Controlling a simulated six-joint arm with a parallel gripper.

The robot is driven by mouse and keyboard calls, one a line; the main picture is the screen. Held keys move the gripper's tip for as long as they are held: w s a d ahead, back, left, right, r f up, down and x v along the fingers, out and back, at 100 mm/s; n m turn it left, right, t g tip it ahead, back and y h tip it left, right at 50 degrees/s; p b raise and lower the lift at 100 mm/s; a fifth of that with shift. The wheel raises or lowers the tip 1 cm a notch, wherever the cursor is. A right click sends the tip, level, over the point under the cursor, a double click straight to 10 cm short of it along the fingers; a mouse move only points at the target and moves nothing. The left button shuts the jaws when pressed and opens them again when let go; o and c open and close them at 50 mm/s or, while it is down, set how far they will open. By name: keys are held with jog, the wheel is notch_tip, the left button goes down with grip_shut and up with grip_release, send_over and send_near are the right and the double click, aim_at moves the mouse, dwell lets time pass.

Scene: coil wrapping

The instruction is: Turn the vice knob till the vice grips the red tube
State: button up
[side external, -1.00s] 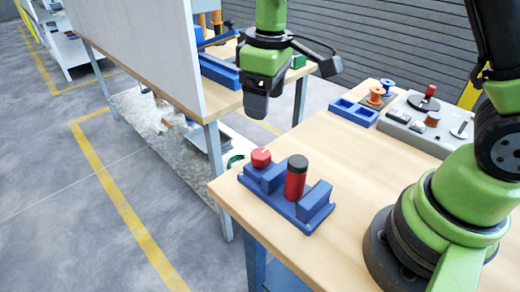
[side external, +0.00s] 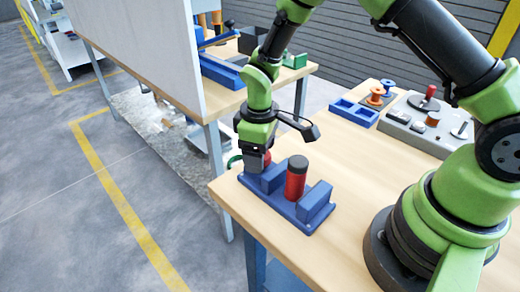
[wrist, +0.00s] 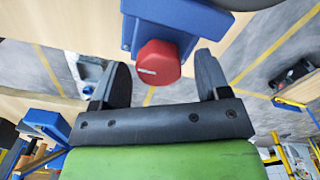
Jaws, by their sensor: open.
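The blue vice (side external: 318,207) sits at the near corner of the wooden table; part of it shows in the wrist view (wrist: 190,18). The red tube (side external: 295,186) with a black top stands upright between the vice's jaws. The red vice knob (wrist: 157,63) has a white mark on its face. My gripper (side external: 257,165) points down at the knob end of the vice and partly hides the knob. In the wrist view my open gripper (wrist: 162,66) has a finger on each side of the knob, with a visible gap on both sides.
A blue tray (side external: 354,112), spools (side external: 375,97) and a grey control box (side external: 415,125) lie farther back on the table. The table's left edge is close to the vice. A second bench with a pale upright panel (side external: 140,45) stands beyond it.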

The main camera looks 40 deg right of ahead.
jog(key=c, duration=0.9)
